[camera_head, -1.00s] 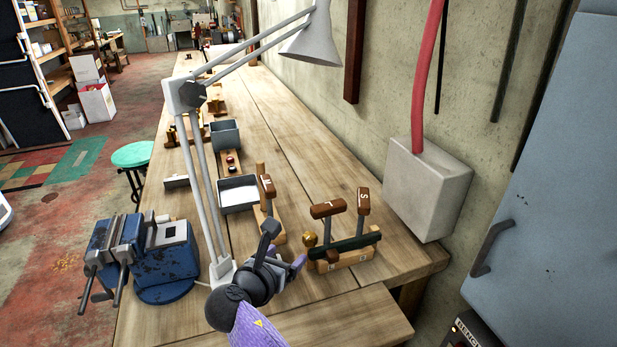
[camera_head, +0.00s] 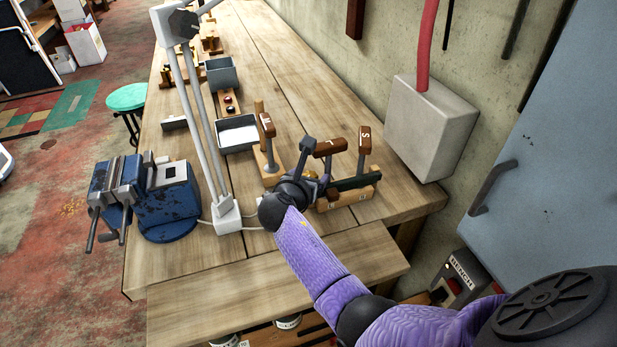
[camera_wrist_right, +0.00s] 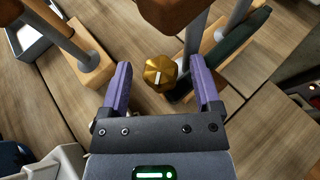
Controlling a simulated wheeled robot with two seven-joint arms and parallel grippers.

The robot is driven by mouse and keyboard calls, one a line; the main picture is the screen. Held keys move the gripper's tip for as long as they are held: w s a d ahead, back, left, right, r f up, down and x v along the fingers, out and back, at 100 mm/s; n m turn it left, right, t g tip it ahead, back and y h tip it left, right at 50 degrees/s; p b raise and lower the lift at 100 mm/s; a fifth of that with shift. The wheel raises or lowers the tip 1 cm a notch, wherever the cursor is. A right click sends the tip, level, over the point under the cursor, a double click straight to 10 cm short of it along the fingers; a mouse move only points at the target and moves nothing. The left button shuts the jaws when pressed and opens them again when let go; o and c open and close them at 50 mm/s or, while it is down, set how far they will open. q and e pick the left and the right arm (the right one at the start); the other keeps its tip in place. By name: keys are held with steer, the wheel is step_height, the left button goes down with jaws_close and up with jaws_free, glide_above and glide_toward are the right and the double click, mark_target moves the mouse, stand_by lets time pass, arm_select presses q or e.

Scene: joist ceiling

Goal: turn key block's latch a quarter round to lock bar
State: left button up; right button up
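The key block (camera_head: 347,201) is a pale wooden base near the right edge of the bench. It carries upright levers with brown handles, one marked S (camera_head: 364,138), and a dark green bar (camera_head: 358,182) along it. The latch is a faceted brass knob (camera_wrist_right: 159,74) with a white line, at the bar's near end in the wrist view. My right gripper (camera_wrist_right: 160,63) is open, with one purple finger on each side of the knob and a visible gap at both. In the head view the right gripper (camera_head: 309,180) hides most of the knob. My left gripper is not in view.
Another lever block (camera_head: 270,160) stands just left of the key block. A lamp base (camera_head: 227,216) and a blue vise (camera_head: 165,200) are farther left. A grey wall box (camera_head: 430,125) is to the right. The front bench boards (camera_head: 270,285) are clear.

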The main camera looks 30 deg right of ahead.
steer(key=c, duration=0.9)
jaws_close()
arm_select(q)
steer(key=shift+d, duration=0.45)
arm_select(e)
steer(key=shift+w+m+g+h+b, duration=0.1)
steer(key=shift+m+g+h+b, duration=0.5)
steer(key=shift+m+g, duration=0.25)
steer(key=shift+w+a+f+m+g+h+b, duration=0.1)
steer(key=shift+m+g+h+b, duration=0.15)
steer(key=shift+m+g, duration=0.2)
steer(key=shift+f+m+g+h+b, duration=0.1)
steer(key=shift+m+g+h+b, duration=0.05)
steer(key=shift+m+g+b, duration=0.25)
steer(key=m+g+h+b, duration=0.1)
steer(key=m+g+b, duration=0.2)
steer(key=b, duration=0.1)
steer(key=shift+w, duration=0.1)
arm_select(q)
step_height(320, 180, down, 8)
steer(key=b, duration=0.1)
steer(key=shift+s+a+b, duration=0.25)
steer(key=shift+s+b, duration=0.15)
arm_select(e)
steer(key=shift+r+m+g, duration=0.2)
steer(key=shift+m+g, duration=0.3)
steer(key=shift+g, duration=0.3)
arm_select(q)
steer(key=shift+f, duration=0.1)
